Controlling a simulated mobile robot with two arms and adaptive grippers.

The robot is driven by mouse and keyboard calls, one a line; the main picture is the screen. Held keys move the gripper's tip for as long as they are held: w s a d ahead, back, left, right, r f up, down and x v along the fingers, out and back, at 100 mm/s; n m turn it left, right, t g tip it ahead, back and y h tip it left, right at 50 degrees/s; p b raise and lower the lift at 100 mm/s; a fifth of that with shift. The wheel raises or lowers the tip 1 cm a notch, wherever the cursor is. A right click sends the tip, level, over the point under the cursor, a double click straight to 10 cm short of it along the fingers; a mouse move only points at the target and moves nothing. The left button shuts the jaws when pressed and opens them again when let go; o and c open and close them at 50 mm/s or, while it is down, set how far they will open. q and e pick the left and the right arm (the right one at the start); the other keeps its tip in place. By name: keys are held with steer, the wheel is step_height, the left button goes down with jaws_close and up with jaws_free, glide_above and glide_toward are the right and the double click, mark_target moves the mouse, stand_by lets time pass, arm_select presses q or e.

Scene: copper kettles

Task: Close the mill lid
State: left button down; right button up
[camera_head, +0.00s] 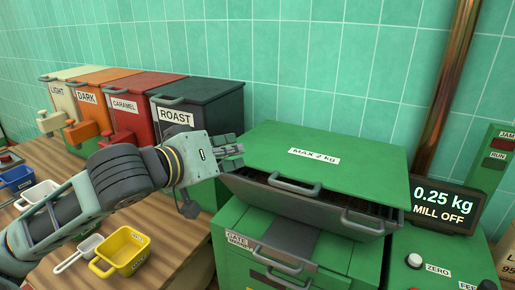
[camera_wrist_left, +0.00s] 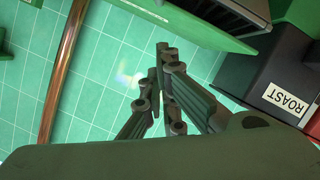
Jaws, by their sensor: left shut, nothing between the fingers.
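The mill lid (camera_head: 345,163), a green panel labelled MAX 2 kg, lies over the grey hopper (camera_head: 290,203) of the green mill in the head view. A dark slotted gap shows under its front edge, so it does not look fully down. A grey handle (camera_head: 295,184) is at that edge. My left gripper (camera_head: 236,157) is shut and empty at the lid's left edge; I cannot tell whether it touches. The wrist view shows its fingers (camera_wrist_left: 164,68) together, with green mill parts (camera_wrist_left: 185,25) above them. My right gripper is not in view.
A grey ROAST bin (camera_head: 205,97) stands behind my left gripper, with red, orange and cream bins to its left. A display (camera_head: 443,206) reads 0.25 kg, MILL OFF. A copper pipe (camera_head: 447,85) rises behind. A yellow scoop (camera_head: 122,250) lies on the wooden counter.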

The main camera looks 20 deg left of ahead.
arm_select(q)
steer(key=w+d+f+p, duration=0.2)
steer(key=w+d+f, duration=0.1)
steer(key=w+f, duration=0.2)
steer(key=shift+p+x, duration=0.3)
steer(key=shift+x, duration=0.55)
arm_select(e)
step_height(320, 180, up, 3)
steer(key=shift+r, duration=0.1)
arm_select(q)
steer(key=f+b, duration=0.1)
steer(key=f, duration=0.1)
steer(key=s+f+b, duration=0.1)
steer(key=f+b, duration=0.1)
steer(key=f, duration=0.1)
steer(key=shift+a+f, duration=0.1)
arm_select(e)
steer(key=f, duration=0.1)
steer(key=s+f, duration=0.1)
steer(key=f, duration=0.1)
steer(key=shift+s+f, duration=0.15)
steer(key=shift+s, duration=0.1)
